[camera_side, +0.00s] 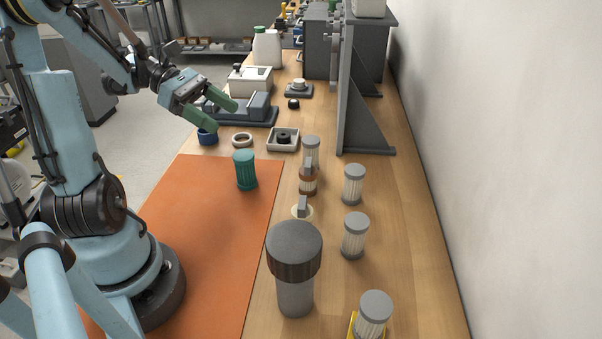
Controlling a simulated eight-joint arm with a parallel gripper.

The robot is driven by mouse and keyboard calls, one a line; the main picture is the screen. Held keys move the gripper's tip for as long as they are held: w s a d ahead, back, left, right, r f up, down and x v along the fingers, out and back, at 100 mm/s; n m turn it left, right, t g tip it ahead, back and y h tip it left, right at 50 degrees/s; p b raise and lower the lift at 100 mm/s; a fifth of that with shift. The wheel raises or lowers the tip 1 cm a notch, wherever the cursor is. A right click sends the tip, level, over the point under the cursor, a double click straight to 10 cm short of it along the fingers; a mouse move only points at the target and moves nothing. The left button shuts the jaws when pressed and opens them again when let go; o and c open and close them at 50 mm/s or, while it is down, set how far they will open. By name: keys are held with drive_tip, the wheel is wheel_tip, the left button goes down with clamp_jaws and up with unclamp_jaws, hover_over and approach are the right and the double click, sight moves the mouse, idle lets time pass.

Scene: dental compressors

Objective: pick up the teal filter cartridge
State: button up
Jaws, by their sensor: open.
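The teal filter cartridge (245,171) stands upright on the orange mat (205,235), near the mat's far right corner. It is a ribbed cylinder with a smooth cap. My gripper (228,113) has two green fingers spread apart with nothing between them. It is in the air, above and to the left of the cartridge in the picture, apart from it.
Several grey-capped white filters, such as one (355,236), stand at the right. A large grey canister (294,270) stands in front. A blue ring (208,136), a pale ring (242,140) and a white tray (283,147) lie behind the cartridge. The mat is otherwise clear.

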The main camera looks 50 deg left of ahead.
approach(243, 154)
drive_tip(key=x, duration=0.4)
drive_tip(key=shift+w+d+f, duration=0.1)
drive_tip(key=shift+d, duration=0.15)
drive_tip(key=shift+w+d+f, duration=0.1)
drive_tip(key=shift+d+f, duration=0.05)
drive_tip(key=shift+f, duration=0.1)
drive_tip(key=shift+x, duration=3.45)
drive_tip(key=c, duration=1.1)
drive_tip(key=shift+o, duration=0.2)
drive_tip(key=shift+r, duration=0.1)
